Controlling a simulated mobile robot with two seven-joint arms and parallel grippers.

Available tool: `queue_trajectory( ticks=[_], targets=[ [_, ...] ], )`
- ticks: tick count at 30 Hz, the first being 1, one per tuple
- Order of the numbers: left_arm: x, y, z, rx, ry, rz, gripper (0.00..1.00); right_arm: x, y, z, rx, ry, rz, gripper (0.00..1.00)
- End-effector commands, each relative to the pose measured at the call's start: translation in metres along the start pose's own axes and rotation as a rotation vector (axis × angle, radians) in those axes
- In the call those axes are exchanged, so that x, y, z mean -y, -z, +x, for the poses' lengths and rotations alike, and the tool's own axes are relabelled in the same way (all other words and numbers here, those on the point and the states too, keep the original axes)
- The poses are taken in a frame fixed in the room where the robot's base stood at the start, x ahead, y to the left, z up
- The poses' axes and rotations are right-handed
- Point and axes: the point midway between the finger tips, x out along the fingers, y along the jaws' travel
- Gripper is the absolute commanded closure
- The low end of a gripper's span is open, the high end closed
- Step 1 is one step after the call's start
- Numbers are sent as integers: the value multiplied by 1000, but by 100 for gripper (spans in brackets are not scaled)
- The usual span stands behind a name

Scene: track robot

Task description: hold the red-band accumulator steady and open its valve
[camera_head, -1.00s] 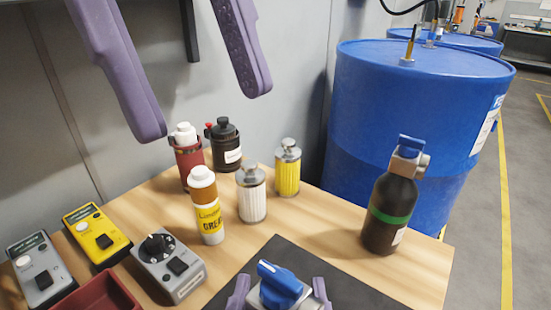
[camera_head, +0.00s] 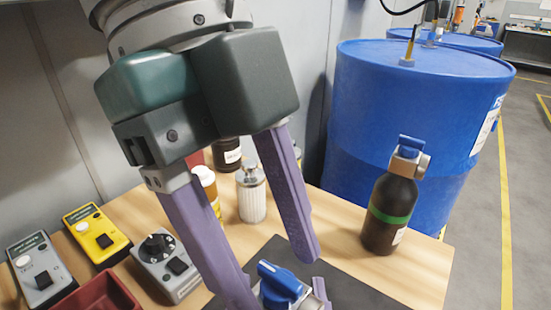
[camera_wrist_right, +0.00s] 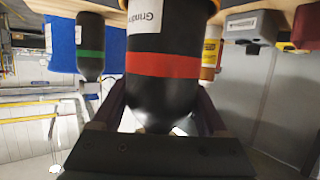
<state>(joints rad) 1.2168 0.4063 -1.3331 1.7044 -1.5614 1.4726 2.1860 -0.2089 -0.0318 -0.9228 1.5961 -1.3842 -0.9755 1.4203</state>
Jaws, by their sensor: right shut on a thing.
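The red-band accumulator (camera_wrist_right: 165,65) is a black bottle with a red band and a white label, seen large and upside down in the right wrist view. My right gripper (camera_wrist_right: 162,103) is shut on its body, one purple finger on each side. In the head view its blue valve handle (camera_head: 281,280) shows at the bottom edge; the body below is out of frame. My left gripper (camera_head: 272,277) is open above it, fingers pointing down, one fingertip left of the handle and one to its right and behind. The left finger hides part of the right gripper.
A green-band bottle (camera_head: 388,215) stands at the table's right, before a blue drum (camera_head: 400,120). A white ribbed canister (camera_head: 251,197) stands behind my left gripper. Grey and yellow boxes (camera_head: 96,236) and a red tray (camera_head: 98,295) lie at the left. A dark mat (camera_head: 335,285) lies in front.

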Motion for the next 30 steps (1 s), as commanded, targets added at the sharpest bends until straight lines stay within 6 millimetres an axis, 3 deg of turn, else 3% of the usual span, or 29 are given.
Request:
queue_trajectory(
  ticks=[7, 23, 30],
  targets=[
    [0, 0, 1, 0, 0, 0, 39, 0, 0, 0, 1, -1, 0, 100],
    [0, 0, 0, 0, 0, 0, 99, 0, 0, 0, 1, 0, 0, 100],
    [0, 0, 0, 0, 0, 0, 100, 0, 0, 0, 1, -1, 0, 100]
  ],
)
